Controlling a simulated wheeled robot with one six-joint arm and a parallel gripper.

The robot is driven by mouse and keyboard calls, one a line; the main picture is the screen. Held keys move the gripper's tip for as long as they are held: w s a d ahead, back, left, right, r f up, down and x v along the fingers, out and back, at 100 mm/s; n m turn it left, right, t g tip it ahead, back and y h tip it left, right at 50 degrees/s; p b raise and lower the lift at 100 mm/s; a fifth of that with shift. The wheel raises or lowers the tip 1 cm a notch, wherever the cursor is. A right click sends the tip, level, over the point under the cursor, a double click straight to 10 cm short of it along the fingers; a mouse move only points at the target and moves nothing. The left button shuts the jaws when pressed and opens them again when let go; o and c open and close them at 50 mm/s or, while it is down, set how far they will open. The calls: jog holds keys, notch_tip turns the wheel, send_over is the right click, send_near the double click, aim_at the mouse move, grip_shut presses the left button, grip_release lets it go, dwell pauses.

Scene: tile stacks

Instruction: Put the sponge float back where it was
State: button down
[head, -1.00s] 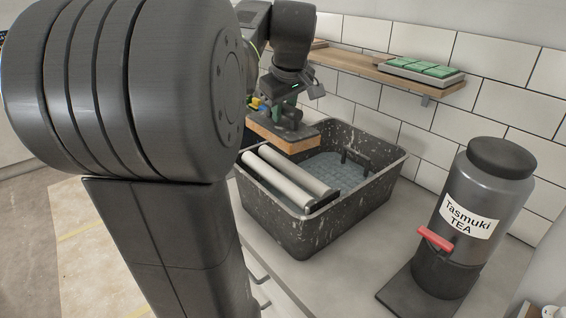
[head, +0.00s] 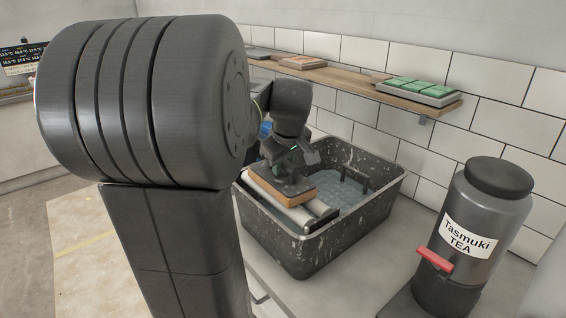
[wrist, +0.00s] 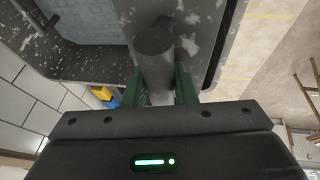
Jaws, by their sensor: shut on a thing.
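The sponge float (head: 300,196) has a dark grey back and an orange-tan sponge underside. It lies roughly level over the pale rollers (head: 318,215) at the near left side of the black, white-splashed wash tub (head: 345,232). I cannot tell whether the sponge touches the rollers. My gripper (head: 287,177) is above the float and shut on its handle. In the wrist view, the green fingers (wrist: 160,88) stand on either side of the dark handle (wrist: 153,38). The float hides much of the rollers.
Bluish water with a grid (head: 345,188) shows in the tub. A tea canister (head: 487,235) with a red lever stands to the right on the counter. A wall shelf (head: 340,77) behind holds a tray of green tiles (head: 420,90) and other flat pieces.

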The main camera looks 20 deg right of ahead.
jog(key=shift+f, duration=0.15)
jog(key=c, duration=1.2)
grip_release()
jog(key=shift+o, duration=0.2)
jog(key=b+v, duration=0.1)
jog(key=v, duration=1.2)
jog(key=shift+s+r, duration=0.2)
jog(key=shift+r, duration=0.15)
jog(key=shift+d, duration=0.1)
